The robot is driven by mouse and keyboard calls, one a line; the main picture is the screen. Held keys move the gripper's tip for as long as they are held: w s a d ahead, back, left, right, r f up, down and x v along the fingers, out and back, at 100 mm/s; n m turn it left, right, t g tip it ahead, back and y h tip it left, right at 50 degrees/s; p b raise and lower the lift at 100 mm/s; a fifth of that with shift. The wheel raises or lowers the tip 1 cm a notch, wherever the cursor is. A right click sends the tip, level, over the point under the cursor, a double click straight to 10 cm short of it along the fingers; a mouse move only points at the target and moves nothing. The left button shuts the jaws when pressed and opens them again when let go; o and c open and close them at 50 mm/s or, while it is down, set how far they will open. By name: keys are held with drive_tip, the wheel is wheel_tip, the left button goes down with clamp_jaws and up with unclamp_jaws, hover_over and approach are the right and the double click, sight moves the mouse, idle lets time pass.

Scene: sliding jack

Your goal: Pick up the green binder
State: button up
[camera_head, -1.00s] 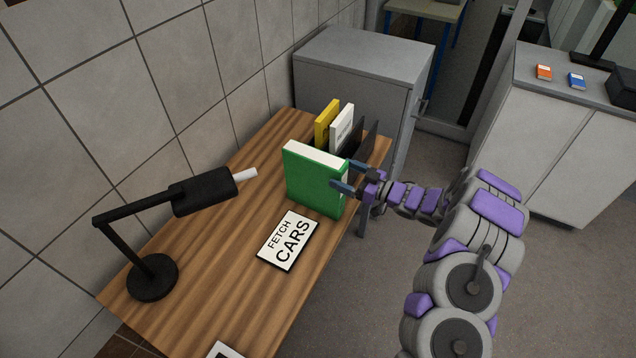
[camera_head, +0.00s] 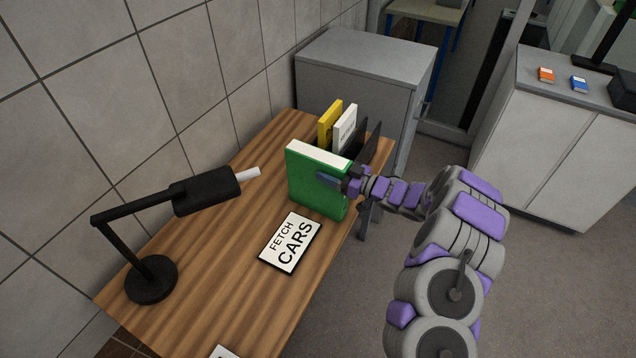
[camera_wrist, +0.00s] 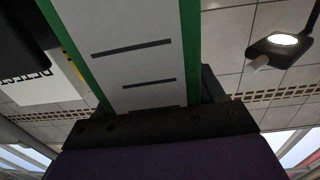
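The green binder (camera_head: 316,184) stands upright on the wooden desk, its white page edge on top. My gripper (camera_head: 341,178) is at its right end, with one finger lying along its near face. The other finger is hidden behind the binder. In the wrist view the binder's pale side with green edges (camera_wrist: 136,60) fills the space in front of the palm. A dark finger (camera_wrist: 213,86) is close against its right edge. I cannot tell whether the fingers press on it. The binder shows no lift off the desk.
A yellow binder (camera_head: 329,122), a white binder (camera_head: 345,124) and dark dividers (camera_head: 372,143) stand just behind. A black lamp (camera_head: 205,191) is at the left. A grey cabinet (camera_head: 365,62) stands beyond the desk.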

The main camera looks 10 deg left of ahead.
drive_tip(key=shift+a, duration=0.1)
drive_tip(key=shift+c, duration=1.4)
drive_tip(key=shift+d, duration=0.25)
drive_tip(key=c, duration=0.5)
clamp_jaws()
